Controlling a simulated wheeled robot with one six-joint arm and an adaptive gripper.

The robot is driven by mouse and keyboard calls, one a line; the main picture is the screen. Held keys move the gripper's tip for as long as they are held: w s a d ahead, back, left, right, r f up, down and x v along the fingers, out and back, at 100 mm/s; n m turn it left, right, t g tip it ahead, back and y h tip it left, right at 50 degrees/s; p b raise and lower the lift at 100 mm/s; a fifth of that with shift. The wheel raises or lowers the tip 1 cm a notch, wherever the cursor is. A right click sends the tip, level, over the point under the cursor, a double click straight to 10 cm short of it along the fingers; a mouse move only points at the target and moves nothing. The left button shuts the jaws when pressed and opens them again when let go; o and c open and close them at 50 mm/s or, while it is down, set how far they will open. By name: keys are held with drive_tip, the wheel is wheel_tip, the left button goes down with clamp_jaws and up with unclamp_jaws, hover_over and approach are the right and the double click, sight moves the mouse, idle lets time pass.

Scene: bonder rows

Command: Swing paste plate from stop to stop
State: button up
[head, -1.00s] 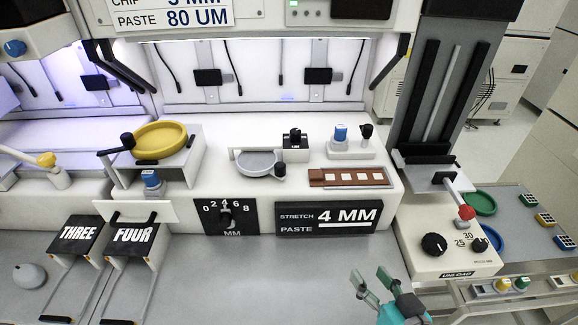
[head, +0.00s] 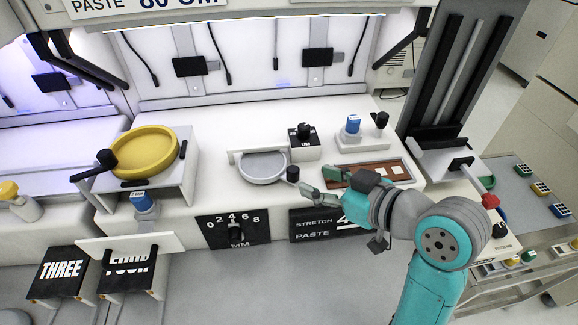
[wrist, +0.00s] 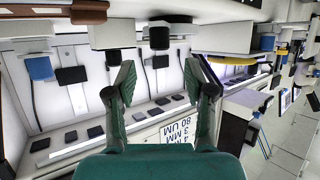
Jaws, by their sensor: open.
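The paste plate appears to be the round grey dish (head: 262,167) on the white bench front, with a black upright knob (head: 292,173) at its right edge. My gripper (head: 318,183) is open and empty, just right of this knob in the head view, with its fingers pointing left towards it. No contact with the knob is visible. In the wrist view my two green fingers (wrist: 162,85) are spread wide. Black knobs show between and above them there, and I cannot tell which belongs to the plate.
A small box with a black UM dial (head: 304,132) stands behind the dish. A brown chip tray (head: 395,173) lies to the right, partly behind my arm. A blue button (head: 353,124) is at the back. A yellow round dish (head: 145,153) stands at the left.

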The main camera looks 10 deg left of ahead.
sight(298, 173)
drive_tip(key=x, duration=0.8)
drive_tip(key=shift+w+a+f, duration=0.1)
drive_tip(key=shift+c, duration=0.2)
clamp_jaws()
